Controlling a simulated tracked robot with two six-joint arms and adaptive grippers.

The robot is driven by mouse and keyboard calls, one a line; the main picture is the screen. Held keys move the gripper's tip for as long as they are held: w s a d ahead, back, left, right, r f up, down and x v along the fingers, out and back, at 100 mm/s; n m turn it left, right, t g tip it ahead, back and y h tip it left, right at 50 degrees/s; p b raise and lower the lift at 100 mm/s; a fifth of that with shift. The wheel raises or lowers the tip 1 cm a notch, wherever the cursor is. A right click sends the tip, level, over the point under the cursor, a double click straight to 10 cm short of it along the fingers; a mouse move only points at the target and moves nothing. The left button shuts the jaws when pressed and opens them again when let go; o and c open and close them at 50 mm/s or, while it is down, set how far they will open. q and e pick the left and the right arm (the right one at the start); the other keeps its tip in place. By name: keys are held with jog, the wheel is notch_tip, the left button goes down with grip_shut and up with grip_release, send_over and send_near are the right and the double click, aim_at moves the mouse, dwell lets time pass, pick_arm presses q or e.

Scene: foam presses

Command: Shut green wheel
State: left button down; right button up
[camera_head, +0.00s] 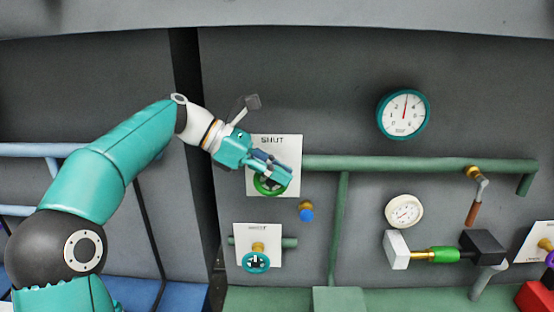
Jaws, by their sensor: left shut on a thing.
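The green wheel (270,189) is a small ring in front of a white plate (288,145) marked "SHUT", on the grey panel wall. My left gripper (281,177) reaches in from the left and is shut on the green wheel. Its fingers cover the upper part of the wheel, so only the lower rim shows. My right gripper is not in view.
A teal wheel (256,263) sits below on another white plate. A blue-tipped knob (306,214) is just right of the green wheel. A green pipe (400,163) runs right. Two gauges, a lever and a green-handled fitting (443,254) are further right.

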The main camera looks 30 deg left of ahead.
pick_arm(q)
jog(key=y, duration=0.1)
jog(key=g+y, duration=0.1)
jog(key=y, duration=0.1)
jog(key=shift+w+d+f+g, duration=0.1)
jog(key=shift+w+d+g, duration=0.2)
jog(key=shift+d+f+g+y, duration=0.1)
jog(key=shift+f+g+y, duration=0.1)
jog(key=shift+g+y, duration=0.4)
jog(key=shift+d+f+g+y, duration=0.1)
jog(key=shift+f+g+y, duration=0.1)
jog(key=shift+y, duration=0.7)
jog(key=shift+a, duration=0.1)
jog(key=c, duration=1.2)
grip_release()
jog(key=shift+w+f, duration=0.1)
jog(key=shift+o, duration=0.2)
